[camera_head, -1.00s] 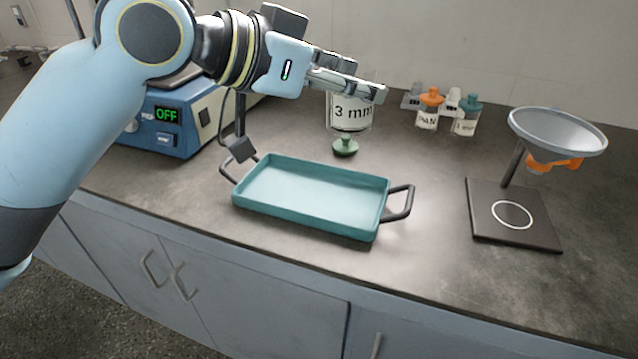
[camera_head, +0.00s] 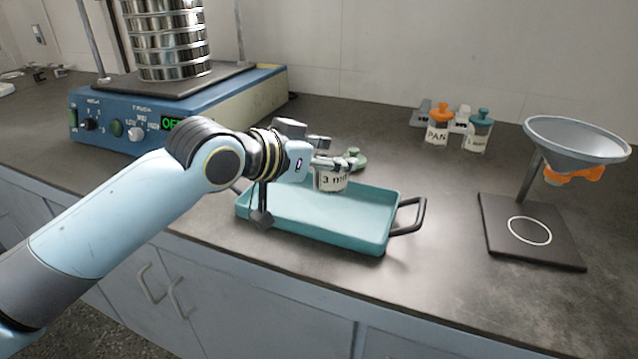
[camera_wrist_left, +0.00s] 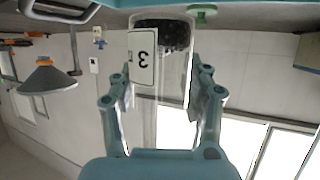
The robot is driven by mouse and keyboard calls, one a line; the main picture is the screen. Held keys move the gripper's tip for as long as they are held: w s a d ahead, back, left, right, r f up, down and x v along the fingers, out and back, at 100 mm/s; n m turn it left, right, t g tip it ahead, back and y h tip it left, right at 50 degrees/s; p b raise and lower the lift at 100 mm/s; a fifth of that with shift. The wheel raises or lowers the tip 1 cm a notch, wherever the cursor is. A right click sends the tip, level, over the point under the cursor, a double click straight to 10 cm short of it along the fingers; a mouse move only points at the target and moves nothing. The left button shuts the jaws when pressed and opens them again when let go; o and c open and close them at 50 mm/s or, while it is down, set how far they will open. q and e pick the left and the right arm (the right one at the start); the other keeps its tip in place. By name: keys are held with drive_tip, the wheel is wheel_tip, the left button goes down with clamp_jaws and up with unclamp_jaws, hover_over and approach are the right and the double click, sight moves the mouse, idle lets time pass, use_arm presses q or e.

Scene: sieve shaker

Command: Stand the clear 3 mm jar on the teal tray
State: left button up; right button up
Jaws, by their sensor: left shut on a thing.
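The clear 3 mm jar (camera_head: 331,182), with a white label, is upright over the rear part of the teal tray (camera_head: 318,232). I cannot tell whether its base touches the tray floor. My left gripper (camera_head: 338,163) is shut on the jar's upper part. In the left wrist view, which is upside down, the jar (camera_wrist_left: 175,75) stands between the two fingers (camera_wrist_left: 164,95), with dark grains at its base. A green stopper (camera_head: 357,158) lies on the counter behind the tray. My right gripper is not in view.
The blue sieve shaker (camera_head: 150,110) reads OFF at the back left. The PAN jar (camera_head: 437,128) and another jar with a teal stopper (camera_head: 479,132) stand at the back. A funnel stand (camera_head: 530,232) is on the right. The rest of the tray is empty.

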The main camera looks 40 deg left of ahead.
sight(319, 182)
use_arm(q)
drive_tip(key=shift+a+f, duration=0.35)
drive_tip(key=shift+a, duration=0.2)
drive_tip(key=shift+a+f, duration=0.35)
drive_tip(key=shift+a, duration=0.2)
drive_tip(key=shift+w+a+f, duration=0.1)
drive_tip(key=shift+f, duration=0.05)
wheel_tip(319, 182, down, 4)
drive_tip(key=shift+r+b, duration=0.2)
drive_tip(key=shift+b, duration=0.45)
drive_tip(key=shift+f, duration=0.15)
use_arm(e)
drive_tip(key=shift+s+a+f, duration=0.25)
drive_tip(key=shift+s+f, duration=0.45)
use_arm(q)
drive_tip(key=shift+f, duration=0.15)
drive_tip(key=o, duration=1.3)
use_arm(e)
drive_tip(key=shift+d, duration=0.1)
